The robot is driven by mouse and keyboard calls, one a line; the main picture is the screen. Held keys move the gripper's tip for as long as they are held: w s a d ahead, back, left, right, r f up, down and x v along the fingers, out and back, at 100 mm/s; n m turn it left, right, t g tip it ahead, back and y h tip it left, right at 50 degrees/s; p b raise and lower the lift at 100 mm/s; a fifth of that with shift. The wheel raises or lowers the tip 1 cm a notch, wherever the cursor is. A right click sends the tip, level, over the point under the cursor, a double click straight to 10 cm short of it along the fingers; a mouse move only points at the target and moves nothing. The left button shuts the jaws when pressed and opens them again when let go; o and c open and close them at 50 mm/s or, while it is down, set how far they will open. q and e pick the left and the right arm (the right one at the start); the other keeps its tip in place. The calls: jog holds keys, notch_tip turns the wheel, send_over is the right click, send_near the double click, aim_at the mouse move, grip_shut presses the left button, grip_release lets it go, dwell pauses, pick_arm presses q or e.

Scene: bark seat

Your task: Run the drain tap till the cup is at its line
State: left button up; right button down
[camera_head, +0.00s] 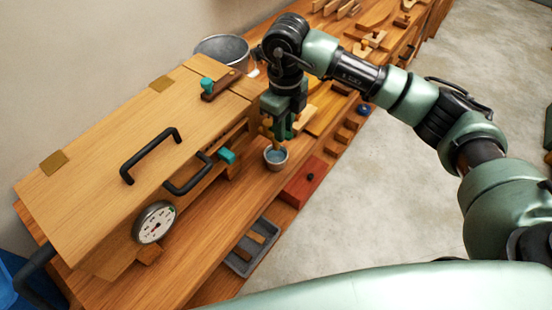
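A small grey cup (276,162) stands upright on the wooden bench, just in front of the long wooden box (110,150). Bluish liquid shows inside it; I cannot make out its line. My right gripper (277,136) points down just above and behind the cup, at the box's right end. A small brown piece shows between or behind its fingers; I cannot tell whether they grip it. The drain tap is not clearly visible and may be hidden by this gripper. My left gripper is out of view.
The box carries black handles (150,152), a round dial (154,222) and a teal knob (227,155). A metal pot (222,48) stands behind. A red block (304,182) and grey tray (250,247) lie along the bench's front. Floor beyond is clear.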

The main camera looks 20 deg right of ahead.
jog(key=shift+w+d+f+n+b, duration=0.1)
jog(key=shift+w+d+n+b, duration=0.25)
jog(key=shift+n+b, duration=0.65)
jog(key=shift+w+d+n+b, duration=0.25)
jog(key=shift+n+b, duration=0.35)
jog(key=shift+n, duration=0.4)
dwell(1.0)
jog(key=m, duration=0.2)
jog(key=s+a+m, duration=0.1)
jog(key=m, duration=0.1)
jog(key=shift+s+a+m, duration=0.15)
jog(key=shift+a+m, duration=0.05)
jog(key=shift+m, duration=0.1)
jog(key=c, duration=1.3)
grip_release()
jog(key=shift+r, duration=0.2)
jog(key=shift+r+p, duration=2.05)
jog(key=shift+r, duration=1.9)
